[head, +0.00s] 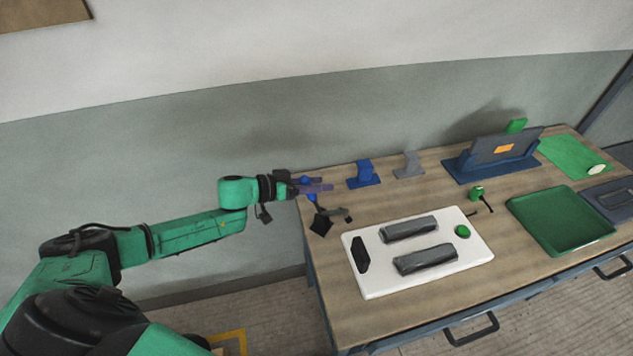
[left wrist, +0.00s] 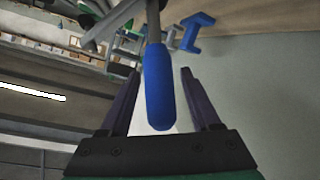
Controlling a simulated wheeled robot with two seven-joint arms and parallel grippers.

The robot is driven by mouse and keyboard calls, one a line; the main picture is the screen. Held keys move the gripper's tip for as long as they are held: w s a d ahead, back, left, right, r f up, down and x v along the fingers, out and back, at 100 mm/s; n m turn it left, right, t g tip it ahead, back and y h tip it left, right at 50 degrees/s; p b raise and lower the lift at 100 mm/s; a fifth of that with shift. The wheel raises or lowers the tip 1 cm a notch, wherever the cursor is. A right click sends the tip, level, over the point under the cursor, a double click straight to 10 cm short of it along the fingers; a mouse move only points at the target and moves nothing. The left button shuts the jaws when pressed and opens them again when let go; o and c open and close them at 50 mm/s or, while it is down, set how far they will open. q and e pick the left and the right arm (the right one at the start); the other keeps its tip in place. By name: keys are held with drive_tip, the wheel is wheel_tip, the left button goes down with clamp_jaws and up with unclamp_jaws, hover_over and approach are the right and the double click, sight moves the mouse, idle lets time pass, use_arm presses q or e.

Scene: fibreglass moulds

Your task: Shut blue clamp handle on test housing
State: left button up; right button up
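The blue clamp handle (left wrist: 159,85) stands between the two dark fingers of my left gripper (left wrist: 159,72) in the left wrist view. The fingers are open, with a gap on each side of the handle. In the head view my left gripper (head: 330,187) is at the table's left end, and a bit of the blue handle (head: 305,181) shows by its fingers. A dark clamp part (head: 321,224) is just below it at the table edge. I cannot tell which part is the test housing. My right gripper is not in view.
The wooden table (head: 380,325) bears a white board (head: 375,287) with two grey blocks, a blue stand (head: 363,175), a grey stand (head: 408,165), a blue holder (head: 465,174) with a dark panel (head: 490,146), and a green tray (head: 560,222). Clear tabletop lies between the stands and board.

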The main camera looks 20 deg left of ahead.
use_arm(q)
drive_tip(key=shift+a, duration=0.1)
drive_tip(key=p+v, duration=0.4)
drive_tip(key=v, duration=1)
drive_tip(key=shift+s+a, duration=0.15)
